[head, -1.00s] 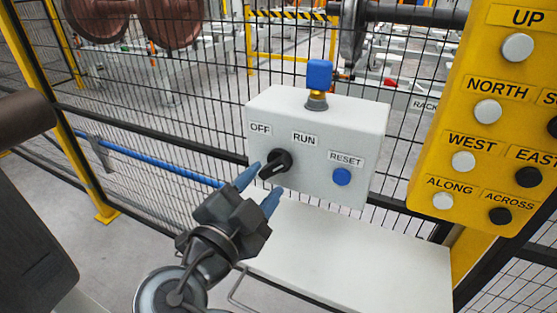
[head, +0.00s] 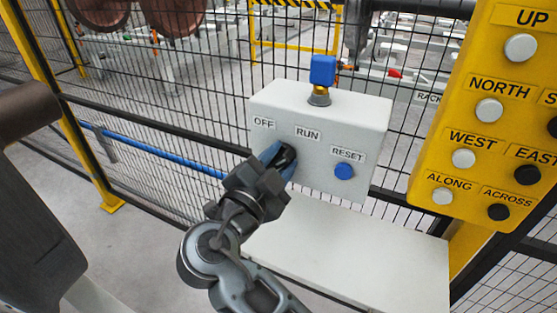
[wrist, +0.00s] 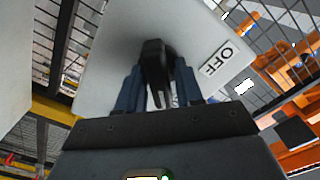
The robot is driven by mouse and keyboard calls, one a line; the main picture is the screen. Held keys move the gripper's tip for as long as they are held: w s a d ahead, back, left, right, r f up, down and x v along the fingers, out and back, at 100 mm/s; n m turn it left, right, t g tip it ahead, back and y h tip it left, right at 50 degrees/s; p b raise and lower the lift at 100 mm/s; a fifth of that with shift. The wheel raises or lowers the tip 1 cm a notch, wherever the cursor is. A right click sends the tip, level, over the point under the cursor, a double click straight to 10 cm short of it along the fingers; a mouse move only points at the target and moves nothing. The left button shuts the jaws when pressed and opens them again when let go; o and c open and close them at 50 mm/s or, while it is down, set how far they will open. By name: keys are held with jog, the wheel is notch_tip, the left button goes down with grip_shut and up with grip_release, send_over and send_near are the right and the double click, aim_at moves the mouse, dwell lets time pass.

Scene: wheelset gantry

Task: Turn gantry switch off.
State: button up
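The gantry switch is a black rotary knob (head: 287,156) on the front of a light grey box (head: 350,119), below the labels OFF (head: 264,123) and RUN (head: 307,133). My gripper (head: 279,163) is at the knob, with its blue fingers on either side and partly hiding it. In the wrist view the knob's handle (wrist: 154,62) stands between the fingers of my gripper (wrist: 160,88). A light sliver shows beside the handle, so the fingers look open around it; contact is unclear. The knob's pointer direction is hidden in the head view.
A blue RESET button (head: 344,172) is right of the knob, and a blue-topped fitting (head: 322,72) stands on the box. A white shelf (head: 350,245) lies below. A yellow button panel (head: 475,120) is at the right. Mesh fence stands behind.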

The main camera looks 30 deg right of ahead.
jog(key=shift+c, duration=1.4)
jog(key=shift+n, duration=0.3)
jog(key=n+b, duration=0.1)
jog(key=n, duration=0.1)
jog(key=shift+f+n+b, duration=0.1)
jog(key=shift+n+b, duration=0.2)
jog(key=shift+b, duration=0.1)
jog(key=n, duration=0.5)
jog(key=shift+w+a+r+n, duration=0.1)
jog(key=shift+w+r+n, duration=0.1)
jog(key=shift+n, duration=0.1)
jog(key=n+p, duration=0.1)
jog(key=n, duration=0.3)
jog(key=shift+w+a+f+n+p, duration=0.1)
jog(key=shift+n+p, duration=0.5)
jog(key=shift+n, duration=0.65)
jog(key=shift+a+n+p, duration=0.1)
jog(key=shift+n+p, duration=0.5)
jog(key=shift+n, duration=0.65)
